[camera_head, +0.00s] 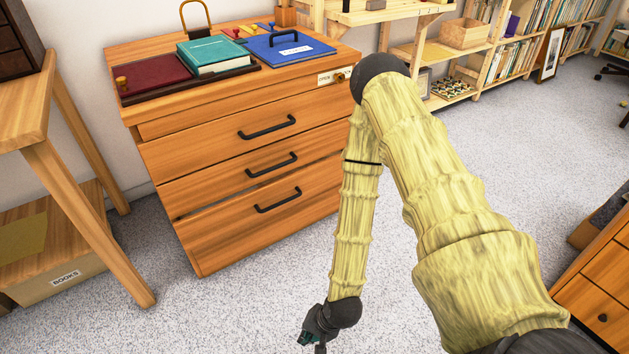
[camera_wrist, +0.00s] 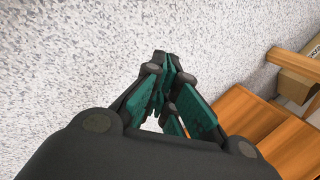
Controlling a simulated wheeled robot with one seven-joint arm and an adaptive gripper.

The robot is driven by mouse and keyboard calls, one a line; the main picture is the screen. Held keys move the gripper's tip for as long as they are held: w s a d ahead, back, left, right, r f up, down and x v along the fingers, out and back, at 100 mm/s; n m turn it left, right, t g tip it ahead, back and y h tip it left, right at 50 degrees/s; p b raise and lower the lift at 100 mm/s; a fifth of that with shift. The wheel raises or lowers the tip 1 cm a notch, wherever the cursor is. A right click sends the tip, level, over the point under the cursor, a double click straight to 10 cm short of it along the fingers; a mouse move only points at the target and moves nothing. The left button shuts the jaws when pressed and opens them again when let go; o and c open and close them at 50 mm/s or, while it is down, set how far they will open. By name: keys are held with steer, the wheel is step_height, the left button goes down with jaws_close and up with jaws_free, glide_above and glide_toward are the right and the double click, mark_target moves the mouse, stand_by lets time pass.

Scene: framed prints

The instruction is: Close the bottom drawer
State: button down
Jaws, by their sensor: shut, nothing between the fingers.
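The wooden drawer chest (camera_head: 220,108) stands against the wall in the head view. Its bottom drawer (camera_head: 225,235) has a dark handle (camera_head: 278,201) and sticks out a little, with a dark gap along its top edge. The two drawers above it look flush. My gripper (camera_head: 319,347) hangs low near the bottom edge of the head view, over the carpet, in front of the chest and apart from it. In the wrist view my gripper (camera_wrist: 163,60) has its teal-padded fingers together with nothing between them. Orange wood, apparently the chest (camera_wrist: 245,115), shows to its right.
A wooden table (camera_head: 90,185) with a box marked BOOKS (camera_head: 60,282) beneath stands left of the chest. Books, folders and a padlock-like object lie on the chest top. Another drawer unit (camera_head: 600,290) is at the right edge. Carpet in front of the chest is clear.

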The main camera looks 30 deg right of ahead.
steer(key=w+d+r+m+t+y, duration=0.1)
steer(key=w+d+r+m+t, duration=0.15)
steer(key=w+m, duration=0.6)
steer(key=m+t+h+p, duration=0.25)
steer(key=m+t, duration=0.65)
steer(key=m, duration=0.7)
glide_toward(310, 175)
steer(key=shift+h, duration=0.45)
steer(key=b+x, duration=0.5)
steer(key=shift+a+f, duration=0.1)
steer(key=shift+a, duration=0.25)
steer(key=shift+w, duration=0.65)
steer(key=shift+w, duration=0.1)
